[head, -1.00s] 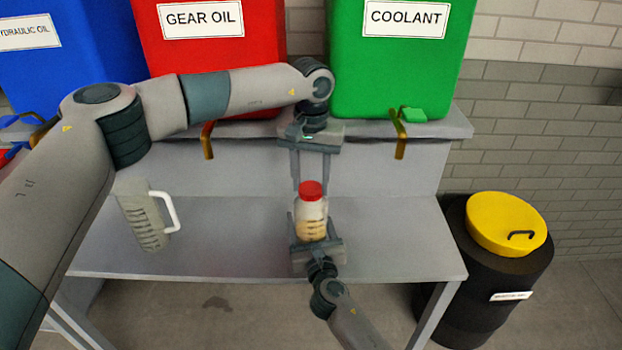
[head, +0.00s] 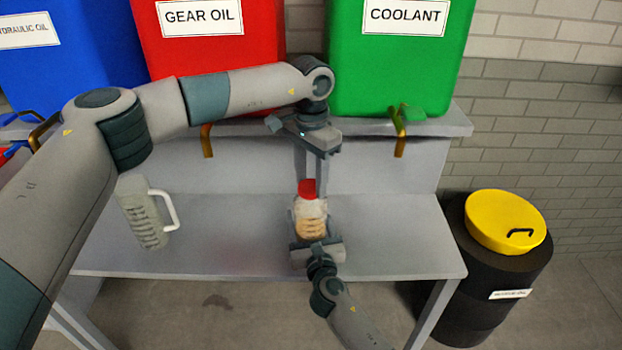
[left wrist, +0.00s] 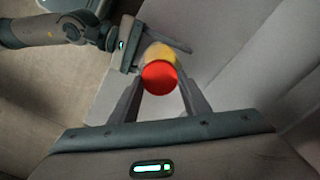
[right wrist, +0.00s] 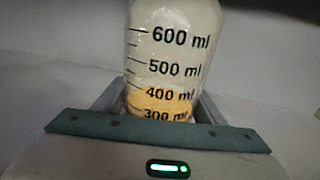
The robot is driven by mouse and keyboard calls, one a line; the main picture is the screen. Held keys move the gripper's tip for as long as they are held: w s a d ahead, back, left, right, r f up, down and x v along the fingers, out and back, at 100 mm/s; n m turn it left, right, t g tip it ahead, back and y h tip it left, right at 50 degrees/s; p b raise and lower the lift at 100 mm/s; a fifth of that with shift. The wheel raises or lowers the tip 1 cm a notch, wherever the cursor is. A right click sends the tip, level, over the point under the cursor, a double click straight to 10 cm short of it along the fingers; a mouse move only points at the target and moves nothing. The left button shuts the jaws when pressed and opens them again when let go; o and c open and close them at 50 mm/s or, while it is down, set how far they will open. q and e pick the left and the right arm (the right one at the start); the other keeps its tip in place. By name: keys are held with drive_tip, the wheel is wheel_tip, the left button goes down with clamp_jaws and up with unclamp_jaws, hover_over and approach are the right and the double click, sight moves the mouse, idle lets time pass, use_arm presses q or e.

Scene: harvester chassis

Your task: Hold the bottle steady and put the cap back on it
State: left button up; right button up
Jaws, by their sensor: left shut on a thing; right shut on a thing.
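The bottle (head: 311,222) stands upright over the grey bench, clear with graduation marks and amber liquid in its lower part. My right gripper (head: 312,238) is shut on its lower body from the front; the right wrist view shows the bottle (right wrist: 172,60) between the fingers. The red cap (head: 307,189) is at the bottle's mouth, and in the left wrist view the cap (left wrist: 159,77) lies over the bottle's top. My left gripper (head: 308,180) comes down from above, shut on the cap. Whether the cap is seated on the thread cannot be told.
A graduated jug (head: 146,215) with a white handle stands at the bench's left. Red (head: 210,60), green (head: 390,75) and blue (head: 65,65) containers stand on the shelf behind. A black drum (head: 495,275) with a yellow lid is right of the bench (head: 390,235).

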use_arm(q)
drive_tip(key=o, duration=1)
drive_tip(key=shift+r, duration=2.25)
drive_tip(key=shift+c, duration=0.2)
